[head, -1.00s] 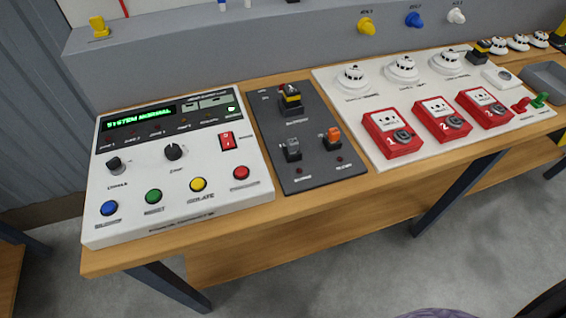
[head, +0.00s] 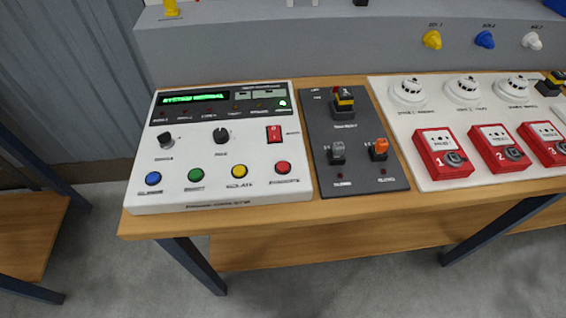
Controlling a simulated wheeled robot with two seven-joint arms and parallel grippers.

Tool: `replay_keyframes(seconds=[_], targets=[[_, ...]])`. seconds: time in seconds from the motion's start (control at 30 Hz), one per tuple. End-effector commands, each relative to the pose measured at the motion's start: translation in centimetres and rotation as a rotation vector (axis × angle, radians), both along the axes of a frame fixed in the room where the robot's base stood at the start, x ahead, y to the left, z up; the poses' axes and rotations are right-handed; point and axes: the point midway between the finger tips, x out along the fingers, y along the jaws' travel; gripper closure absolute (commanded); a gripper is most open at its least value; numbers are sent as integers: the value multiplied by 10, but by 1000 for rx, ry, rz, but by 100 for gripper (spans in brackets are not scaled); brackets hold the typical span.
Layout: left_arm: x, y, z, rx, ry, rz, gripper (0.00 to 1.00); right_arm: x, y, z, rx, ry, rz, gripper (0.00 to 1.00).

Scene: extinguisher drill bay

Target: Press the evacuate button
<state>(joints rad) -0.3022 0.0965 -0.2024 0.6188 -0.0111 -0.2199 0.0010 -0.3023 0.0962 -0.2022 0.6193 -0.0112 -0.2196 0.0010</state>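The red evacuate button (head: 283,168) is at the right end of the bottom row on the white control panel (head: 225,203), which lies on the wooden bench. Its label below is small and blurred. In the same row are a yellow button (head: 239,171), a green button (head: 196,175) and a blue button (head: 153,179). The panel's green display (head: 194,99) seems to read "SYSTEM NORMAL". Neither of my grippers shows in the head view.
A dark switch plate (head: 362,181) with grey and orange switches stands right of the panel. Red call points (head: 443,154) and white detectors (head: 409,92) lie further right. The wooden bench's front edge (head: 300,218) is clear, with grey floor before it.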

Motion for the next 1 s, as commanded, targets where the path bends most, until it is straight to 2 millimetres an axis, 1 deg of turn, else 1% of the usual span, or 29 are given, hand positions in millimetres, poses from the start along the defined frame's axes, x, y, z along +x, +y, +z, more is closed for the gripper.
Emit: replay_keyframes(seconds=[0.03,0.07,0.1,0.17,0.2,0.23,0.27,1.0], targets=[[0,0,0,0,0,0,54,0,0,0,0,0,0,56],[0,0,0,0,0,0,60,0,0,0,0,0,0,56],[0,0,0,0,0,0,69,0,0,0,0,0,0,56],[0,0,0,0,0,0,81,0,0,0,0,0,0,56],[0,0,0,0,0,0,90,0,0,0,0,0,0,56],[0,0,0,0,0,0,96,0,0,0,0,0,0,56],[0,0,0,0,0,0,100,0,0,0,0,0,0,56],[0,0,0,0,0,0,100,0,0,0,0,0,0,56]])
